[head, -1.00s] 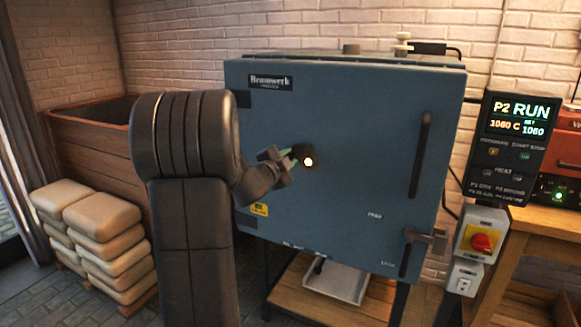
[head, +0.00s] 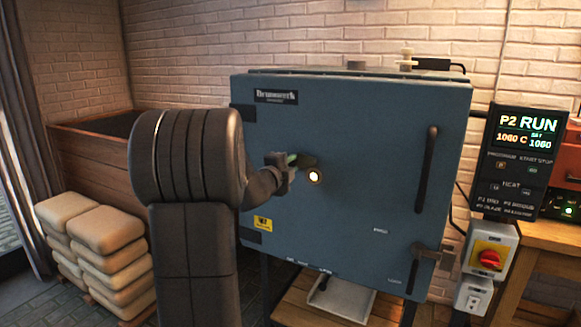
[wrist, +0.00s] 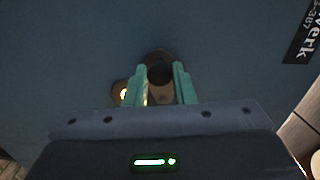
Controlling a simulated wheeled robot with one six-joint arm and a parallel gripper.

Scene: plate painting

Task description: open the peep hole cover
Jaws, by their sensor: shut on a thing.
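The kiln's blue-grey door (head: 350,130) is closed and faces me. The peep hole (head: 314,177) glows bright in it and is uncovered. The dark peep hole cover (head: 308,162) sits just above and left of the hole, swung aside. My gripper (head: 290,160) is at the cover. In the wrist view, my gripper's two green fingers (wrist: 161,84) are closed on the knob of the cover (wrist: 159,57). The glowing hole (wrist: 123,94) shows there to the left of the left finger. My arm hides part of the door's left side in the head view.
A door handle (head: 427,180) and a latch (head: 432,255) are on the door's right side. A control panel (head: 520,155) reading RUN, 1060 C, and a red switch (head: 489,260) stand right of the kiln. Stacked bags (head: 105,230) lie at left.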

